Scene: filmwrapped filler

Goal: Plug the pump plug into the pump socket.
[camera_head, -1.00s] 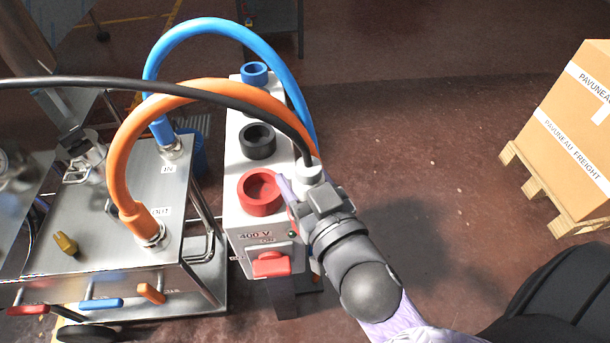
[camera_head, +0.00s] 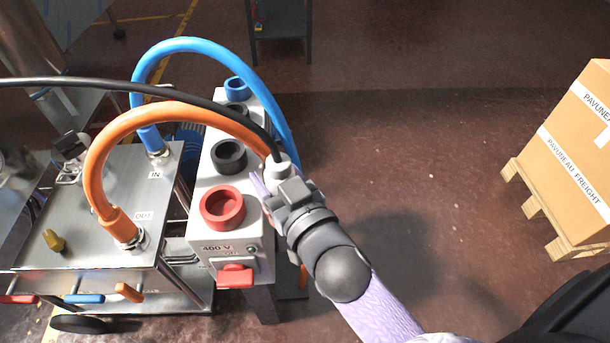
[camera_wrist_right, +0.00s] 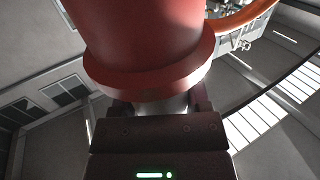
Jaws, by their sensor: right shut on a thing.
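My right gripper (camera_head: 272,190) is shut on the pump plug (camera_head: 279,165), whose pale cap and black cable (camera_head: 180,88) show above the fingers. In the right wrist view the plug (camera_wrist_right: 150,35) is a large red body with a wide collar. I hold it at the right side of the grey socket box (camera_head: 205,240), apart from the sockets. The plug's lower end is hidden in the head view.
An orange hose (camera_head: 97,165) and a blue hose (camera_head: 195,45) arch from the steel pump cart (camera_head: 90,230) past the box. A red switch (camera_head: 235,278) sits on the box front. A carton (camera_head: 580,140) on a pallet stands far right. The floor between is clear.

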